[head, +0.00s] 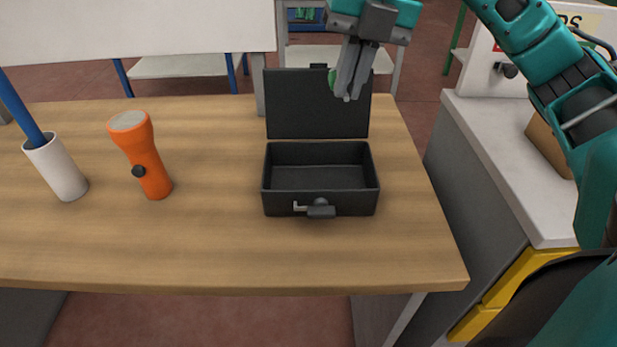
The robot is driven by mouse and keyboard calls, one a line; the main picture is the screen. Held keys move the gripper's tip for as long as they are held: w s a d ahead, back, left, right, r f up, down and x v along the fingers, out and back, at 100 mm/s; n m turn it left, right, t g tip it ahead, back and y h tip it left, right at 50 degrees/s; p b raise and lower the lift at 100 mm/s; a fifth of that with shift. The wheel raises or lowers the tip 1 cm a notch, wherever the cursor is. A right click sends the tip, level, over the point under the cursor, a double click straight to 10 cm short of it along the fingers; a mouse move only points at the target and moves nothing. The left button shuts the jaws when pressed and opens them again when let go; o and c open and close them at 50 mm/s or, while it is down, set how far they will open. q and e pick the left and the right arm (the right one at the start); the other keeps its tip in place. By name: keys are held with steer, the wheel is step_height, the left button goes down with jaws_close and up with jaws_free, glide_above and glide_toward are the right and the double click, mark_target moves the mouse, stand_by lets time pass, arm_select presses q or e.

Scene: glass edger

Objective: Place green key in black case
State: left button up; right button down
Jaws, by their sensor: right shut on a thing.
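The black case (320,206) stands on the wooden table with its lid (300,105) raised at the back. Its inside looks empty. My right gripper (347,97) is above the case, in front of the upper part of the raised lid, pointing down. It is shut on the green key (332,82), of which only a small rounded green part shows at the left side of the fingers. The rest of the key is hidden by the fingers. My left gripper is not in view.
An orange flashlight (146,160) stands on the wooden table (220,245) left of the case. A white cup (57,168) with a blue stick is farther left. A grey-topped counter (490,150) stands right of the table. The table front is clear.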

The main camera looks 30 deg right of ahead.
steer(key=shift+m, duration=0.3)
step_height(320, 180, down, 15)
steer(key=b, duration=0.3)
steer(key=shift+r, duration=0.1)
steer(key=shift+f, duration=0.65)
steer(key=shift+f+b, duration=0.35)
steer(key=shift+f, duration=1.4)
steer(key=shift+f, duration=0.1)
steer(key=shift+f, duration=0.15)
steer(key=c, duration=1.3)
jaws_free()
